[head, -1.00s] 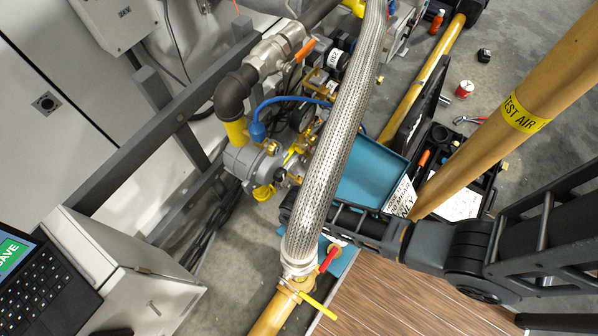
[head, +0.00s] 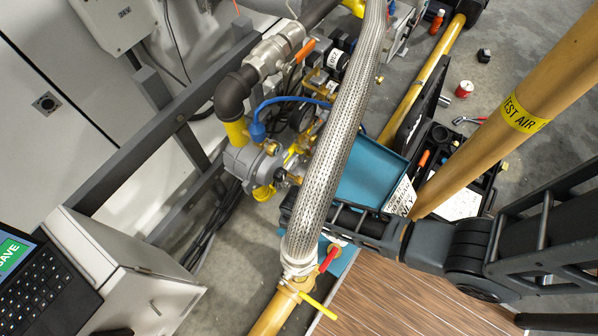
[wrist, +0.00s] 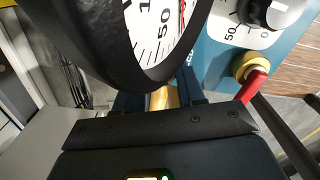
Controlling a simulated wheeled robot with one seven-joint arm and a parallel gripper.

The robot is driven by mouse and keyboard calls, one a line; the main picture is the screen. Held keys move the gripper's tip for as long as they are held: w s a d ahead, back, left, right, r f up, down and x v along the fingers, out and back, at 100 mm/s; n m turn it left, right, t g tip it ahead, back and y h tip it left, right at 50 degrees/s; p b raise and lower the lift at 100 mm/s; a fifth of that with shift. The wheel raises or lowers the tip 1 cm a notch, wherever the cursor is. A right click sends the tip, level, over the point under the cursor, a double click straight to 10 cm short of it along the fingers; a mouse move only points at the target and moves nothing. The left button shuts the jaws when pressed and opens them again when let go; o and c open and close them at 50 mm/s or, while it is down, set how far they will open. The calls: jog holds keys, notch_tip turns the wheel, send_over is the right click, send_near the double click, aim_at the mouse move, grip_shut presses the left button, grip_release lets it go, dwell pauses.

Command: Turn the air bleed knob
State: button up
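A grey-and-black round knob (wrist: 272,12) sits on a blue panel (wrist: 212,62) at the upper right of the wrist view. Printed scale marks with 50 and 0 surround it; no name label is readable, so I cannot confirm it is the air bleed knob. My gripper body fills the bottom of the wrist view. A large black-rimmed gauge (wrist: 150,45) lies in front of the camera and hides the fingertips. The knob is up and to the right, apart from the gripper body. In the head view, the braided hose hides my gripper's end; the knob is not visible there.
The braided metal hose (head: 338,130) crosses close to my arm. A brass fitting (wrist: 246,66) with a red part stands below the knob. The teal panel (head: 370,170) lies right of the hose. A yellow TEST AIR pipe (head: 510,110) rises beside my arm.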

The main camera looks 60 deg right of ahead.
jog(key=o, duration=0.4)
jog(key=shift+r, duration=0.1)
notch_tip(320, 180, up, 8)
jog(key=shift+f+p, duration=0.2)
jog(key=shift+p, duration=0.3)
dwell(0.5)
